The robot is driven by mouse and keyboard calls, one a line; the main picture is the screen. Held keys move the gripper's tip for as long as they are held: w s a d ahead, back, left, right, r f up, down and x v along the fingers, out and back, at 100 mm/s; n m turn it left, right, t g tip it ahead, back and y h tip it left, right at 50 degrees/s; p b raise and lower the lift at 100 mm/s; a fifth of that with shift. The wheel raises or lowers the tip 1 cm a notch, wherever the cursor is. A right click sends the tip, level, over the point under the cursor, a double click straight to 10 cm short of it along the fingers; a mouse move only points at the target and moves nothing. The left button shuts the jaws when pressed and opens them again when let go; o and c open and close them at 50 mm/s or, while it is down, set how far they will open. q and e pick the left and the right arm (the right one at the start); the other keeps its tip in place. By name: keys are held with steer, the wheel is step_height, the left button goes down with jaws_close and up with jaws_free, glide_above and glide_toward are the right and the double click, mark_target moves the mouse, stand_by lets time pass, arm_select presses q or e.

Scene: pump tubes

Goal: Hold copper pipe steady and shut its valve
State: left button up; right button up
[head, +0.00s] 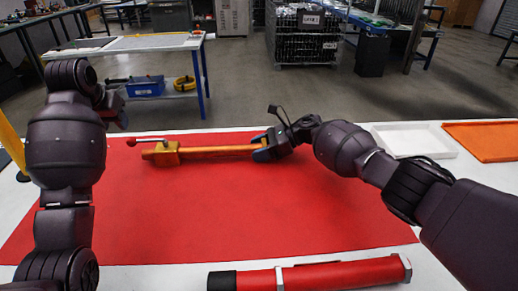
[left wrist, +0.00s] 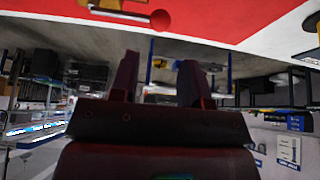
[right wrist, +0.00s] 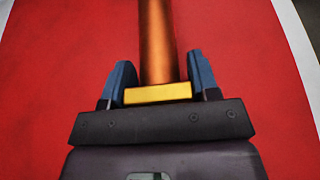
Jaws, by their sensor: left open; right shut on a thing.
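The copper pipe (head: 218,151) lies on the red mat (head: 250,205), running left to right. Its brass-yellow valve body (head: 166,155) is at the left end. A thin lever with a red knob (head: 131,142) points left from the valve. My right gripper (head: 266,147) is shut on the pipe's right end; the right wrist view shows a yellow end piece (right wrist: 157,93) between its fingers. My left gripper (left wrist: 157,78) is open and empty, apart from the valve. The red knob also shows at the top of the left wrist view (left wrist: 160,20). In the head view the left fingers are mostly hidden.
A red cylinder (head: 335,274) with a black end lies at the near table edge. A white tray (head: 452,150) and an orange tray (head: 485,155) lie at the right. The mat's middle is clear. A workbench (head: 125,44) with bins stands beyond the table.

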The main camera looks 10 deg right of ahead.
arm_select(q)
steer(key=c, duration=0.7)
steer(key=shift+r, duration=0.1)
jaws_close()
steer(key=w+a+r+m+t+y, duration=0.1)
steer(key=w+r+m+t+y, duration=0.2)
steer(key=r+m+t, duration=0.5)
steer(key=s+a+f+m+h, duration=0.3)
steer(key=s+f+m+h, duration=0.3)
steer(key=s+f+m, duration=0.6)
step_height(320, 180, down, 3)
steer(key=shift+s, duration=1.25)
steer(key=shift+a, duration=0.1)
